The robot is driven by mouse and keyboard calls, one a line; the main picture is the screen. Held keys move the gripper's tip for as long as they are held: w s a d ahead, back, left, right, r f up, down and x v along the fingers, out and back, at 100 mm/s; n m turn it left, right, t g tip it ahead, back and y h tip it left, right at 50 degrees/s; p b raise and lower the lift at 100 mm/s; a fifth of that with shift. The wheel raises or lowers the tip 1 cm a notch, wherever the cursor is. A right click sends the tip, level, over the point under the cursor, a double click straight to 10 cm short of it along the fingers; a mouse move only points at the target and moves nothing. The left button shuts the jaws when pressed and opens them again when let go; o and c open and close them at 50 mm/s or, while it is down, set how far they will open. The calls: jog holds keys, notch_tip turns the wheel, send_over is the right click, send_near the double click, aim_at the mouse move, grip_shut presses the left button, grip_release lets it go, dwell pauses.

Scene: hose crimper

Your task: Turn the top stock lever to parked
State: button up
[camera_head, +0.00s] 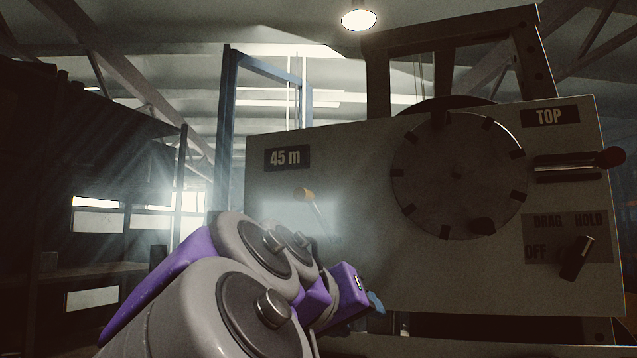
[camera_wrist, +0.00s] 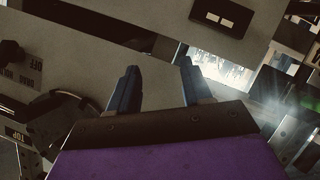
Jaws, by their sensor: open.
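A lever with a dark red knob (camera_head: 611,157) sits under the TOP label (camera_head: 550,116) at the panel's upper right. It lies nearly level and points right. Below it a dark selector handle (camera_head: 577,258) tilts up and right on a plate marked DRAG, HOLD and OFF, its bright end near HOLD. No mark reading parked is legible. My gripper (camera_head: 374,302) is low, left of these controls and apart from them. In the wrist view its two blue fingers (camera_wrist: 157,67) are spread and empty. There the TOP label (camera_wrist: 17,133) and selector handle (camera_wrist: 12,54) show at the left.
A large dark notched dial (camera_head: 458,174) stands on the panel (camera_head: 350,260) left of the levers. A yellow-knobbed lever (camera_head: 304,194) stands below the 45 m label (camera_head: 287,158). Dark shelving (camera_head: 95,200) is at left. The panel's lower middle looks clear.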

jog(key=s+a+r+t+p, duration=0.2)
jog(key=s+a+r+t, duration=0.15)
jog(key=a+r, duration=0.8)
jog(key=t+y+p, duration=0.1)
jog(key=t+p, duration=0.1)
send_near(305, 198)
jog(key=x, duration=0.3)
jog(key=p+x, duration=0.1)
jog(key=x, duration=0.6)
jog(key=shift+w+d+r+p, duration=0.25)
jog(key=shift+d+r+p, duration=0.05)
jog(key=shift+w, duration=0.4)
jog(key=shift+w+a+f, duration=0.15)
jog(key=shift+w+a, duration=0.05)
jog(key=shift+w, duration=0.3)
jog(key=shift+w+a+f, duration=0.1)
jog(key=shift+w+a, duration=0.05)
jog(key=shift+w, duration=0.3)
jog(key=shift+s+a, duration=0.15)
jog(key=shift+a, duration=0.45)
jog(key=shift+d+r, duration=0.2)
jog(key=shift+d, duration=0.1)
jog(key=shift+c, duration=0.2)
jog(key=shift+d, duration=0.55)
jog(key=c, duration=0.3)
jog(key=shift+d, duration=0.1)
jog(key=shift+c, duration=0.7)
jog(key=shift+a+f, duration=0.1)
jog(key=shift+a, duration=0.25)
grip_shut()
